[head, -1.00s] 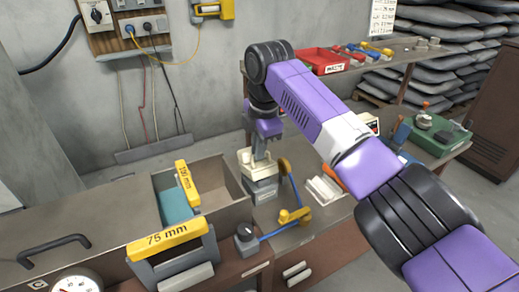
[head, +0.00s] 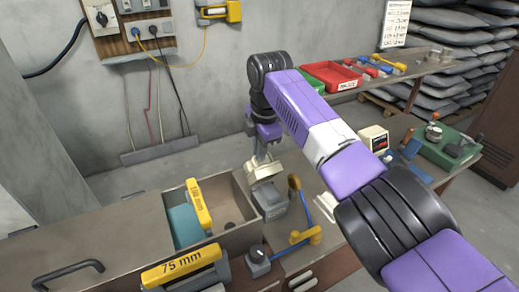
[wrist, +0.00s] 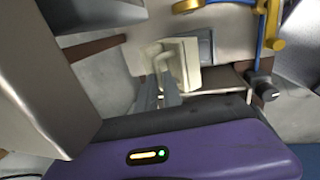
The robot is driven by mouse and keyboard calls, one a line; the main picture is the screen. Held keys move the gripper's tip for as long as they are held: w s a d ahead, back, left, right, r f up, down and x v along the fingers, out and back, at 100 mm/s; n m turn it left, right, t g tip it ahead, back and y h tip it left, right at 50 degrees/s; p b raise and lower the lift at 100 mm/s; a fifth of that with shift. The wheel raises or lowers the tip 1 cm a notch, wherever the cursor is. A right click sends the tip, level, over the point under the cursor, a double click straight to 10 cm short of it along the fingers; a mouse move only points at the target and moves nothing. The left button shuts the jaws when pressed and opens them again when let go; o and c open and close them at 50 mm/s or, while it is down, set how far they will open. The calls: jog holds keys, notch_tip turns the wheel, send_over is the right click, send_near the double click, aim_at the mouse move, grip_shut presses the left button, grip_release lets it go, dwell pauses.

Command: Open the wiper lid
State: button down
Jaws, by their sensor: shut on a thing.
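The wiper lid (head: 264,172) is a cream piece at the top of a small grey box (head: 272,198) on the bench, in the middle of the head view. It looks tilted against the box; how far it is open I cannot tell. My gripper (head: 258,159) reaches down to it from above and is shut on it. In the wrist view, my grey gripper fingers (wrist: 164,76) meet a cream projection of the lid (wrist: 191,62), with the grey box (wrist: 205,46) partly hidden behind. The exact finger contact is small and partly hidden.
A bin (head: 243,238) with a yellow-handled tool (head: 199,205) stands left of the box. A blue-and-yellow fixture (head: 297,203) stands close on the right. A yellow 75 mm tool (head: 181,266) is in front. A red tray (head: 333,76) lies on the rear bench.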

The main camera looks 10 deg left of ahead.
jog(key=shift+s+a+f, duration=0.15)
jog(key=shift+f, duration=0.05)
jog(key=c, duration=1.5)
grip_release()
jog(key=shift+r, duration=0.1)
jog(key=shift+s+d+r+b, duration=0.15)
jog(key=shift+d+r+b, duration=0.05)
jog(key=shift+r, duration=1.1)
jog(key=shift+s+d+r+b, duration=0.15)
jog(key=shift+s+r+b, duration=0.1)
jog(key=shift+r, duration=1)
jog(key=shift+s+d+r+b, duration=0.1)
jog(key=shift+d+r+b, duration=0.1)
jog(key=shift+r, duration=1.1)
